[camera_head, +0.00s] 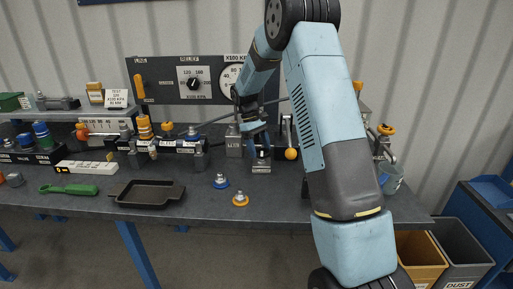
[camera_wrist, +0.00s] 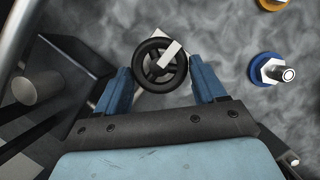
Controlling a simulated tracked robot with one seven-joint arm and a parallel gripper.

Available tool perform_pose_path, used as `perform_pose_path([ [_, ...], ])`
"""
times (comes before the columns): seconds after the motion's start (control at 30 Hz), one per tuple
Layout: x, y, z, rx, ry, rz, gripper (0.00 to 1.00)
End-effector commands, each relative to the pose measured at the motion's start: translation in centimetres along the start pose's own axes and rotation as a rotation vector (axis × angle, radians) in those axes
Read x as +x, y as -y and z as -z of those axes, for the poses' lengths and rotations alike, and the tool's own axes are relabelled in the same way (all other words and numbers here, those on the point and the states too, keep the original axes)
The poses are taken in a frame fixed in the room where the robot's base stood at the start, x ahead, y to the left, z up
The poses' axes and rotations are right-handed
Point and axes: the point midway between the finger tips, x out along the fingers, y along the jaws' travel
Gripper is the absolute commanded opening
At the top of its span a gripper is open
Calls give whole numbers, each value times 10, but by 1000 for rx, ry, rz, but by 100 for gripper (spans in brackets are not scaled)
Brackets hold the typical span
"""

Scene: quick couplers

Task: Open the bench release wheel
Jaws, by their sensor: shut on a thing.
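The release wheel (camera_wrist: 142,68) is a small black spoked handwheel, seen in the wrist view at the top centre with a pale bar lying across its upper right. My gripper (camera_wrist: 160,74) has its two blue fingers on the left and right of the wheel, shut on its rim. In the head view my gripper (camera_head: 262,150) points down just above a small metal block (camera_head: 261,168) on the bench. The wheel is hidden there behind the fingers.
On the bench (camera_head: 310,211), a blue-based coupler (camera_head: 220,181) and an orange-based coupler (camera_head: 240,199) stand in front of my gripper. A black tray (camera_head: 147,193) lies left. An orange-knobbed lever (camera_head: 290,154) stands close right. A panel with gauges (camera_head: 160,80) is behind.

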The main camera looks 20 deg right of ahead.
Motion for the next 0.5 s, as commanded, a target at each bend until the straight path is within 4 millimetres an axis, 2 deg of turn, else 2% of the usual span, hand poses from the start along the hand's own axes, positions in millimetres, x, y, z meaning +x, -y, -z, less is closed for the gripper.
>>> perform_pose_path([
  [0.2,0,0,-1,-94,0,-41,39],
  [0.5,0,-2,-2,-143,1,-63,38],
])
